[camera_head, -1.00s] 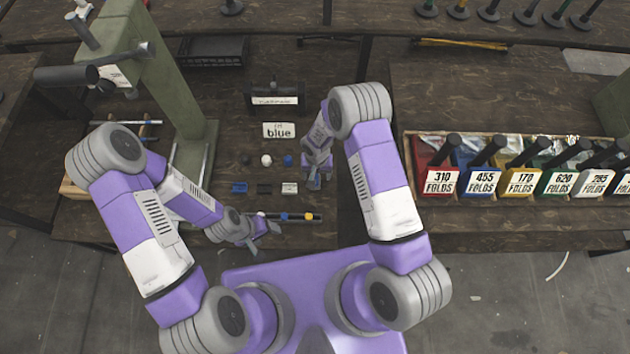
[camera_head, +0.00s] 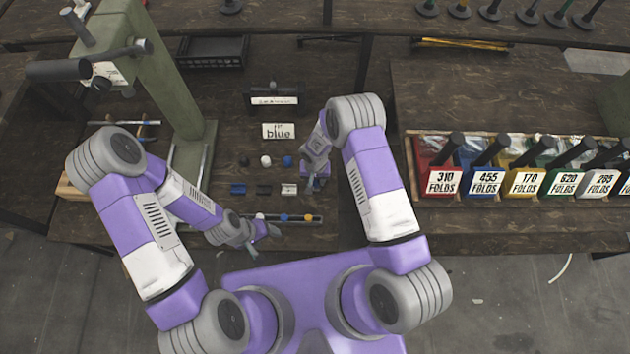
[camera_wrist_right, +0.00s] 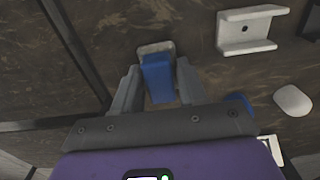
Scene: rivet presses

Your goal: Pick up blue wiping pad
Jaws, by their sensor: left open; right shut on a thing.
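The blue wiping pad (camera_wrist_right: 158,80) shows in the right wrist view between the two fingers of my right gripper (camera_wrist_right: 155,88). It is a blue block with a pale grey piece at its far end. The fingers are shut on it. Whether it still touches the table is hard to tell. In the head view my right gripper (camera_head: 314,180) is over the table, right of the small parts, and the pad is mostly hidden. My left gripper (camera_head: 264,236) is open and empty near the table's front edge.
Black, white and blue knobs stand below the "blue" card (camera_head: 279,131). Under them lie a blue, a black and a white bracket (camera_head: 289,189). A strip (camera_head: 295,218) with coloured balls lies in front. A green press (camera_head: 165,80) stands left; labelled bins (camera_head: 485,183) stand right.

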